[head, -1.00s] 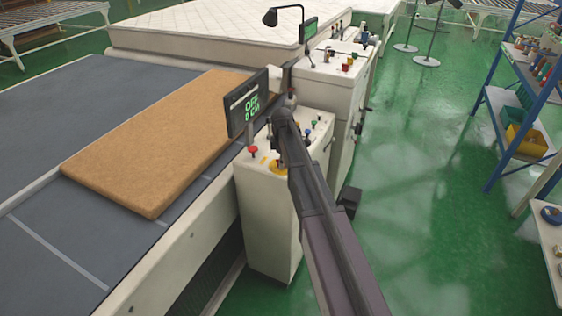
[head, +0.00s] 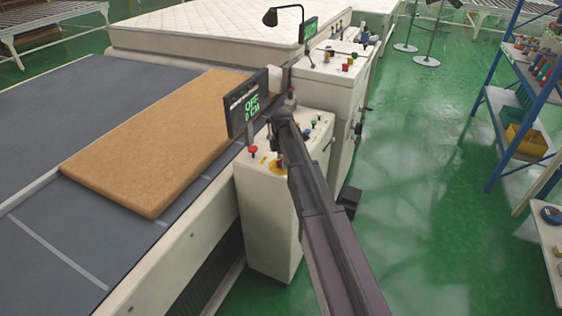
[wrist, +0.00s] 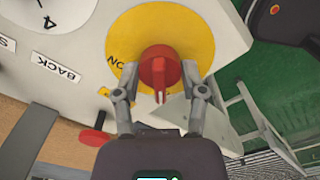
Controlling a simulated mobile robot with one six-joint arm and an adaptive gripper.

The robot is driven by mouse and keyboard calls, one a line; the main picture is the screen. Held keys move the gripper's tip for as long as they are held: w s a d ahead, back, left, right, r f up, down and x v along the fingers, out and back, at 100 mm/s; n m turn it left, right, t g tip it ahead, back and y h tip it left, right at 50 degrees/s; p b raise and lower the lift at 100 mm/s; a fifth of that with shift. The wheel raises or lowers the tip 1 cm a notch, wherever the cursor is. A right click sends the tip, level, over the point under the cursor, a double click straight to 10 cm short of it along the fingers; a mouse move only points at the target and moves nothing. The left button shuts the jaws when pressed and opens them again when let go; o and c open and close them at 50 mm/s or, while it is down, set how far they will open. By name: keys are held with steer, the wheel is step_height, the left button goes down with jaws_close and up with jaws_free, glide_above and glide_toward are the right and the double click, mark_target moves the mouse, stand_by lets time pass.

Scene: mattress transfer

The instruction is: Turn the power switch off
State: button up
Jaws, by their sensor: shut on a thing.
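The power switch is a red rotary knob (wrist: 158,66) on a round yellow plate (wrist: 198,38) in the wrist view. A label that seems to read ON upside down is at the plate's left edge. The knob's white mark points toward the bottom of the view. My gripper (wrist: 159,78) is shut on the knob, one finger on each side. In the head view, the yellow plate (head: 263,162) shows partly on the front control cabinet (head: 262,222), with my arm hiding much of it.
A display (head: 249,105) reading OFF 0 CM stands beside the switch. A red button (head: 252,149) is near the plate. A brown slab (head: 150,140) lies on the grey conveyor, with a white mattress (head: 215,38) behind. A blue shelf rack (head: 515,90) stands right across open green floor.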

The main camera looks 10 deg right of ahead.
steer(key=o, duration=1.2)
steer(key=shift+w, duration=0.1)
steer(key=shift+c, duration=0.2)
steer(key=shift+m, duration=0.3)
